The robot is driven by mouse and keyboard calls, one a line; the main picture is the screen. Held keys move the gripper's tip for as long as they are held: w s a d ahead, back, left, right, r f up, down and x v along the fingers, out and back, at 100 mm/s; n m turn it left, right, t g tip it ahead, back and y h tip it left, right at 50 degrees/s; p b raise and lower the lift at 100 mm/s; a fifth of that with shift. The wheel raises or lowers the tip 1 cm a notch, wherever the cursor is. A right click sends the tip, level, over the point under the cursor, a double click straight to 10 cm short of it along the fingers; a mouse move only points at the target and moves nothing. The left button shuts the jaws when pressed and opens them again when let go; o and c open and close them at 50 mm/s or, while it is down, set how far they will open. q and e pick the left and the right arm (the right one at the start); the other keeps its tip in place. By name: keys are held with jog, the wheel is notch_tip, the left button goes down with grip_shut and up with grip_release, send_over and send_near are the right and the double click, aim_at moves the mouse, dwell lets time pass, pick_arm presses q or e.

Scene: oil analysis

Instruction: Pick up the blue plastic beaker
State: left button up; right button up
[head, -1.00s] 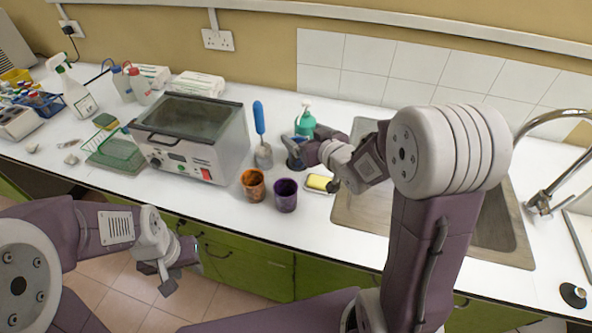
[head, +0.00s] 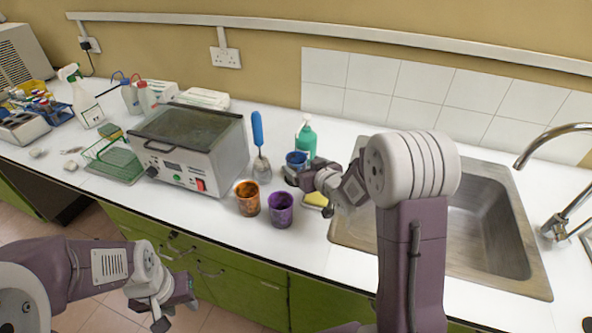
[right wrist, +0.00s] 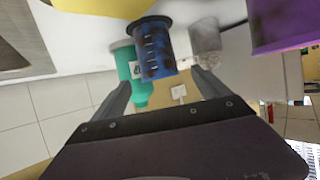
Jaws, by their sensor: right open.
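The blue plastic beaker (head: 297,158) stands on the white counter in front of a green bottle, partly hidden by my right gripper in the head view. In the right wrist view the beaker (right wrist: 156,52) shows white graduation marks and dark stains. My right gripper (head: 297,179) is open, close to the beaker on its near side. In the right wrist view its two fingers (right wrist: 163,88) lie left and right of the beaker's image, and I see no clear contact. My left gripper (head: 176,306) hangs empty in front of the counter; its jaw gap is unclear.
An orange-brown cup (head: 248,199) and a purple cup (head: 280,211) stand near the counter's front edge. The sink (head: 485,225) lies right, a metal-fronted bath (head: 190,150) left.

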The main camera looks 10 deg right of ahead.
aim_at(292, 154)
jog(key=x, duration=0.4)
jog(key=shift+w, duration=0.35)
jog(key=shift+s+r, duration=0.1)
jog(key=shift+s, duration=0.05)
jog(key=c, duration=1.6)
jog(key=shift+r, duration=0.6)
jog(key=s+r+p, duration=0.2)
jog(key=s+r, duration=0.7)
jog(key=s, duration=0.2)
jog(key=shift+s+a+r, duration=0.2)
jog(key=shift+s+r, duration=0.1)
jog(key=shift+r, duration=0.05)
